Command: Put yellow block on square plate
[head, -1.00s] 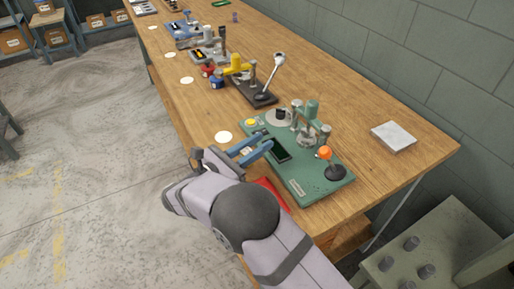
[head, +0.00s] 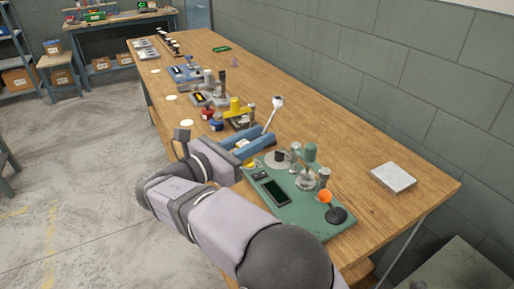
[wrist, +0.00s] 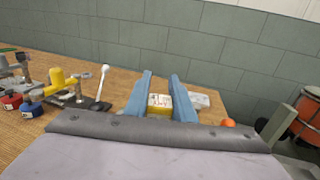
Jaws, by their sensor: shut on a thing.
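The yellow block (wrist: 159,104), with a pale label on its face, is held between the two blue fingers of my gripper (wrist: 160,97). In the head view my gripper (head: 249,138) is over the bench beside the far-left end of the green machine, and the block (head: 242,144) shows small between the fingers. The square plate (head: 393,178) is a pale grey slab lying flat near the right edge of the bench, well to the right of my gripper. In the wrist view the plate (wrist: 199,101) is partly hidden behind the right finger.
The green coiler (head: 290,207), with an orange-knobbed lever (head: 325,197), stands between my gripper and the plate. A yellow-and-dark machine (head: 238,111) with a tall pale-knobbed lever (head: 277,102) stands just beyond my gripper. Bare bench surrounds the plate; a wall runs behind it.

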